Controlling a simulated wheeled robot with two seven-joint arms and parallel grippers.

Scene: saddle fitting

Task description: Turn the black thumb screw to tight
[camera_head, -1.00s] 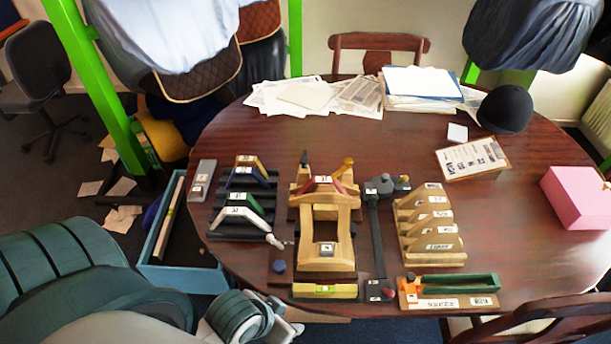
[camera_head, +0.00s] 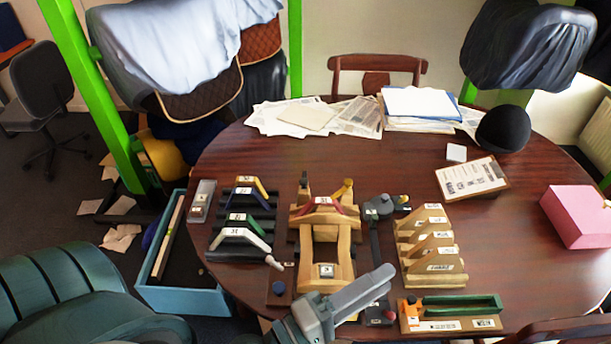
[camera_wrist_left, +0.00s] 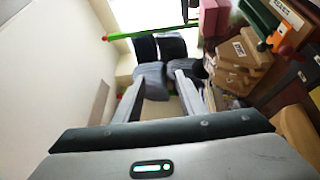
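Two small dark knobs could be the black thumb screw: one on top of the dark grey gauge (camera_head: 384,198), the other on a post (camera_head: 303,178) at the back left of the wooden saddle tree (camera_head: 345,245). I cannot tell which it is, nor whether it is tight. My left gripper (camera_head: 386,277) is over the table's front, just right of the tree's front end, apart from both knobs. Its fingers are spread and empty in the left wrist view (camera_wrist_left: 160,85). It hides part of the gauge's bar. My right gripper is out of view.
Dark arched pieces (camera_head: 244,215) stand left of the tree, wooden wedges (camera_head: 430,240) right of it. A board with a green channel (camera_head: 465,304) lies at the front right. A blue knob (camera_head: 278,288) and a red knob (camera_head: 389,314) are near the front. A pink box (camera_head: 578,215) is far right.

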